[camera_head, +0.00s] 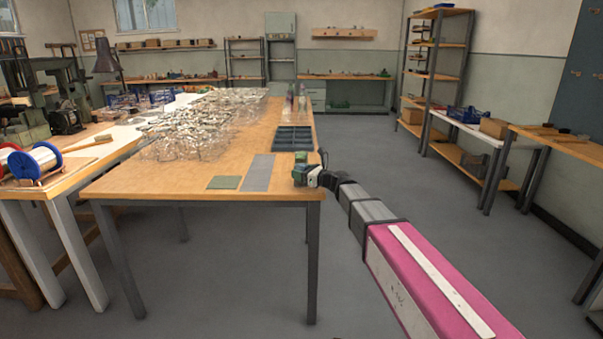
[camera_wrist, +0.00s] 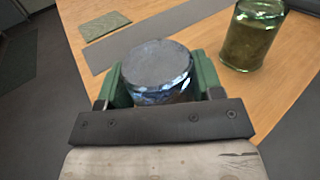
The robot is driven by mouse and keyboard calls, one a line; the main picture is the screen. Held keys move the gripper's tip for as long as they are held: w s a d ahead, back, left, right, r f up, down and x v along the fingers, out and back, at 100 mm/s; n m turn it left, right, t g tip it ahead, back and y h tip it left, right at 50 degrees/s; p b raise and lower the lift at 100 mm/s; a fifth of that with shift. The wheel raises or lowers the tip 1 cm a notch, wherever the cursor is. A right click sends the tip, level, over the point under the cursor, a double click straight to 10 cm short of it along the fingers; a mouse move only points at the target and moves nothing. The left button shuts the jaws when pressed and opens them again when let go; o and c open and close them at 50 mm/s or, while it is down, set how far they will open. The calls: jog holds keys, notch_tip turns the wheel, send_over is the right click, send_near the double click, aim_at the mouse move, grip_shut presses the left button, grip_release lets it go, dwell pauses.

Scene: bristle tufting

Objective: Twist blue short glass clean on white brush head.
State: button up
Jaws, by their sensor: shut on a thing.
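My gripper (camera_head: 303,174) is at the right front corner of the wooden table in the head view. In the wrist view my gripper (camera_wrist: 160,76) has its green fingers on both sides of a short bluish glass (camera_wrist: 157,62), shut on it. The glass has a flat, cloudy round face toward the camera and a shiny, faceted side. In the head view the glass is too small to make out clearly. I cannot pick out a white brush head in either view.
A green glass jar (camera_wrist: 252,36) stands right of the held glass. A grey strip (camera_head: 258,173) and green mat (camera_head: 224,182) lie on the table (camera_head: 180,182). A dark compartment tray (camera_head: 293,138) and crowded clear glassware (camera_head: 190,130) are farther back. Open floor lies to the right.

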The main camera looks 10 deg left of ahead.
jog(key=o, duration=1.1)
jog(key=shift+c, duration=0.2)
jog(key=shift+f, duration=0.2)
jog(key=v, duration=1)
jog(key=shift+d+f, duration=0.35)
jog(key=shift+d, duration=0.1)
jog(key=s+d+f+n+g+h, duration=0.2)
jog(key=s+d+f+n+h, duration=0.2)
jog(key=s+d+f+n, duration=0.35)
jog(key=s+d+f+n+g+h, duration=0.2)
jog(key=s+d+f+n+h, duration=0.3)
jog(key=d+f, duration=0.5)
jog(key=s+d+f+n+g+h, duration=0.1)
jog(key=s+d+f+n+h, duration=0.3)
jog(key=d, duration=0.4)
jog(key=s+d+f+n+g+h, duration=0.1)
jog(key=s+d+f+n+h, duration=0.2)
jog(key=d, duration=0.6)
jog(key=shift+s+f+n+h, duration=0.4)
jog(key=shift+s+f+n, duration=0.15)
jog(key=shift+s+n, duration=0.55)
